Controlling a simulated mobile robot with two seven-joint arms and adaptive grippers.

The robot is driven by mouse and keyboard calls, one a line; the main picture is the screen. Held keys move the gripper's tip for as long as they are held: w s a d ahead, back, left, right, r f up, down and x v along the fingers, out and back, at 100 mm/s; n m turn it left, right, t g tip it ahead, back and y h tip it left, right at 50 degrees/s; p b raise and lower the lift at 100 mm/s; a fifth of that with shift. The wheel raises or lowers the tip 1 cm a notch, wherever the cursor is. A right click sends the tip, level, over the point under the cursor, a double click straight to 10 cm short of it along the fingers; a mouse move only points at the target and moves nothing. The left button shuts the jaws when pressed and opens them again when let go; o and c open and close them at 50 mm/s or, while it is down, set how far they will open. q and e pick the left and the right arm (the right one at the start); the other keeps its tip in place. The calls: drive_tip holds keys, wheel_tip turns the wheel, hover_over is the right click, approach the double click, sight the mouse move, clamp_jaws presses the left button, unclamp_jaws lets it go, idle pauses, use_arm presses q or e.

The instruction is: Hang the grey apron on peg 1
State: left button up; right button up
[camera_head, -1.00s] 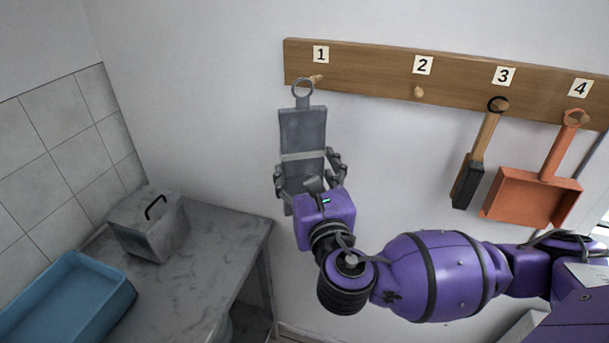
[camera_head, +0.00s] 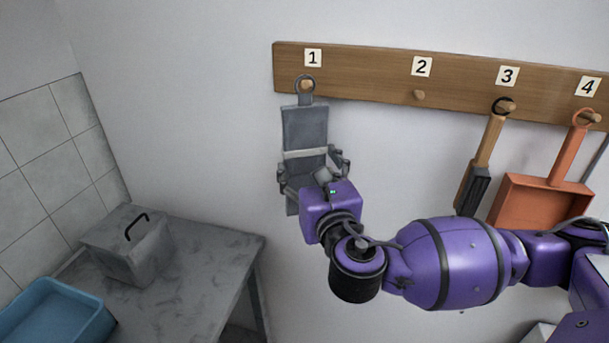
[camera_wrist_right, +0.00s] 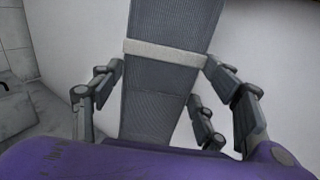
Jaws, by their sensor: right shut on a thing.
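The grey apron (camera_head: 304,127) is a flat dark-grey piece with a pale band and a ring at its top. It is upright in front of the wall. Its ring (camera_head: 305,85) appears around the tip of peg 1 (camera_head: 307,86), under the label 1; whether it rests on the peg I cannot tell. My right gripper (camera_head: 314,172) is shut on the apron's lower part. In the right wrist view the fingers (camera_wrist_right: 160,100) stand on both sides of the apron (camera_wrist_right: 165,85), below and beside the pale band. My left gripper is not in view.
The wooden rail (camera_head: 370,80) carries peg 2 (camera_head: 419,95), which is empty. A black-and-wood brush (camera_head: 480,165) hangs on peg 3 and an orange dustpan (camera_head: 540,200) on peg 4. A grey counter (camera_head: 205,255) holds a lidded box (camera_head: 130,250) and a blue tray (camera_head: 60,318).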

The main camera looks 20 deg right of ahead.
sight(312, 165)
drive_tip(key=shift+w+d+f+b, duration=0.15)
drive_tip(key=shift+w+d+b, duration=0.2)
drive_tip(key=shift+w+d, duration=0.25)
drive_tip(key=shift+w, duration=0.25)
drive_tip(key=shift+w+d+f, duration=0.15)
drive_tip(key=shift+w+d, duration=0.1)
drive_tip(key=shift+w, duration=0.15)
drive_tip(key=shift+f+p, duration=0.15)
drive_tip(key=shift+p, duration=0.15)
drive_tip(key=o, duration=1.4)
drive_tip(key=shift+f, duration=0.1)
